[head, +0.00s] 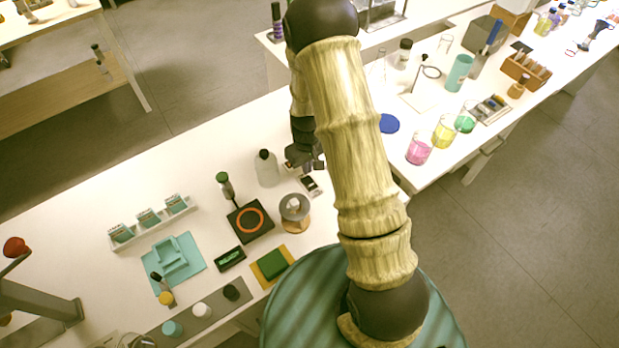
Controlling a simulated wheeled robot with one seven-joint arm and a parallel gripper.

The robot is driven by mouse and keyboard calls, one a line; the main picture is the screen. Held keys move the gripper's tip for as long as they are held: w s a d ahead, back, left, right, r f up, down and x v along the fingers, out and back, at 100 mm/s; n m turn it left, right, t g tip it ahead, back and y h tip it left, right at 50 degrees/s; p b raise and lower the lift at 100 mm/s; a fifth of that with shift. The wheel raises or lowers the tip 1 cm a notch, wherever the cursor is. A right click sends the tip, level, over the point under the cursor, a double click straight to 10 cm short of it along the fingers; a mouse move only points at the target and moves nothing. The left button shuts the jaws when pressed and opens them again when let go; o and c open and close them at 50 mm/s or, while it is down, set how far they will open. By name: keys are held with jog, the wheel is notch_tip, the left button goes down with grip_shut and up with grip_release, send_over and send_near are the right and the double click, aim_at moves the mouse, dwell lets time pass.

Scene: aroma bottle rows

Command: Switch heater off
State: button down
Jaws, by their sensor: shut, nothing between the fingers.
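The heater (250,220) is a dark square plate with an orange ring on its top, on the white bench in the head view. In front of it and to its left lies a small black box (230,258) with a green strip on top; I cannot tell its switch position. My gripper (305,165) is shut and empty above the bench, beyond the heater and to its right, apart from both. Part of the gripper is hidden by my arm.
A grey bottle (267,168) and a small dark device (310,185) are close to my gripper. A grey ring on a wooden base (295,208) stands right of the heater. A green-topped stick (225,184) rises behind the heater. A green block (272,263) lies in front.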

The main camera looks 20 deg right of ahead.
jog(key=shift+r+p, duration=0.95)
jog(key=shift+r, duration=0.5)
notch_tip(320, 180, up, 13)
jog(key=m+t, duration=0.1)
jog(key=m, duration=0.1)
send_over(307, 180)
jog(key=s, duration=0.5)
jog(key=s+r+m+t, duration=0.1)
jog(key=s+r, duration=0.6)
jog(key=s, duration=0.2)
jog(key=shift+s+m+t, duration=0.15)
jog(key=shift+m+t, duration=0.15)
